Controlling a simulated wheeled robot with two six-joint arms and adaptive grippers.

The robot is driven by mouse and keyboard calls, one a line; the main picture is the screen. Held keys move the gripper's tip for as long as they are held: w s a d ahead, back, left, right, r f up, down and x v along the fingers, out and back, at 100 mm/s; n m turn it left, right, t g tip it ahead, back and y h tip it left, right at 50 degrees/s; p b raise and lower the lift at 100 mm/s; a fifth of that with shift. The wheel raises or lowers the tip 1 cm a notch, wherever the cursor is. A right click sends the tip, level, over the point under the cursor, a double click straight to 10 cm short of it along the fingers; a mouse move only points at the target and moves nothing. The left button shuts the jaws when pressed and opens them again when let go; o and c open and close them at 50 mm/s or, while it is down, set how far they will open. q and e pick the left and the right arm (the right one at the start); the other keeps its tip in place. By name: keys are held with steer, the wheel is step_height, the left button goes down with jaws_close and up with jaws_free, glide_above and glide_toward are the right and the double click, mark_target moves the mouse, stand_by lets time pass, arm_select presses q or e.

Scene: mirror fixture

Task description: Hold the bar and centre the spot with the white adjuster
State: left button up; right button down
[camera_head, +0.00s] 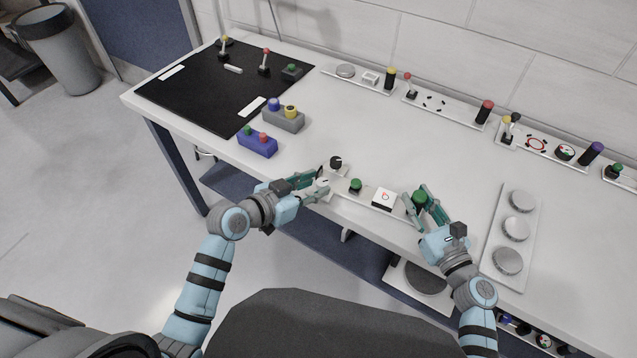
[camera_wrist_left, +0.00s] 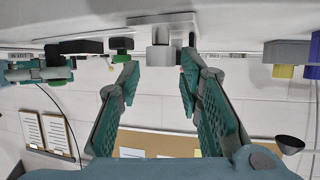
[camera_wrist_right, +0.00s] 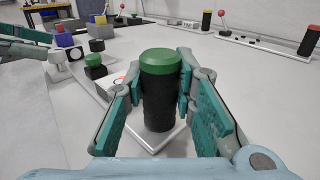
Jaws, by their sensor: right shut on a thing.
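The bar (camera_head: 419,199), a black upright cylinder with a green top, stands at the right end of a small white fixture plate. My right gripper (camera_head: 424,203) is shut on it; in the right wrist view the bar (camera_wrist_right: 160,95) sits between both fingers. The white adjuster (camera_head: 322,184) is a small pale knob at the plate's left end. My left gripper (camera_head: 307,188) is at it, partly covering it. In the left wrist view the adjuster (camera_wrist_left: 160,55) lies between the open fingertips, with gaps showing. The spot display (camera_head: 383,199) is a white box with a red mark; the spot's exact position is too small to tell.
A green button (camera_head: 355,185) and a black knob (camera_head: 336,162) stand close to the adjuster. A blue button box (camera_head: 257,144) and a grey one (camera_head: 284,118) are further left. A plate with round discs (camera_head: 538,212) lies right. The table behind the fixture is clear.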

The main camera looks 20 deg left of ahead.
arm_select(q)
steer(key=shift+x, duration=1.1)
steer(key=shift+a, duration=0.1)
steer(key=shift+c, duration=0.4)
jaws_close()
steer(key=shift+s+d+n+t+y, duration=0.1)
steer(key=shift+n+t+y, duration=0.2)
steer(key=shift+n+y, duration=0.5)
steer(key=shift+s+d+n+t+y, duration=0.1)
steer(key=shift+n+t+y, duration=0.2)
steer(key=shift+n+y, duration=0.5)
steer(key=shift+o, duration=0.4)
jaws_free()
steer(key=shift+w, duration=0.1)
steer(key=v, duration=1.2)
